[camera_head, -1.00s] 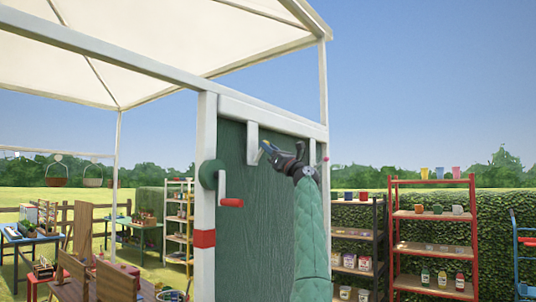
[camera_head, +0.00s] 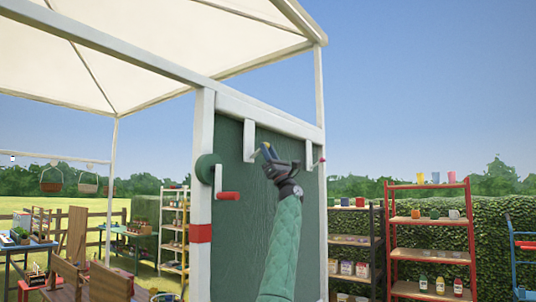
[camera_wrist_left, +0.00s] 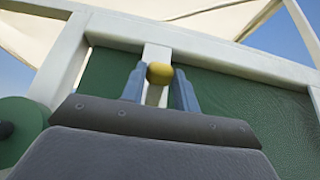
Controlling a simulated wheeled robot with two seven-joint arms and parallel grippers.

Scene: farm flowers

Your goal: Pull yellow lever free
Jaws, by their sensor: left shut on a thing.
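The yellow lever's round knob (camera_wrist_left: 159,73) sits between the two blue fingers of my left gripper (camera_wrist_left: 160,88) in the wrist view. A white upright strip of the board shows behind it. In the head view a small bit of yellow (camera_head: 266,146) shows at the tips of my left gripper (camera_head: 269,152), just right of a white bracket (camera_head: 249,140) on the green panel (camera_head: 240,245). The gripper is shut on the knob. The fingers hide most of the lever in the head view. My right gripper is not in view.
A green wheel (camera_head: 207,168) and a red-handled crank (camera_head: 228,196) are on the panel's left. A red knob (camera_head: 322,160) is at its right edge. A white post (camera_head: 202,240) with a red band bounds the left. A red shelf (camera_head: 427,184) stands farther right.

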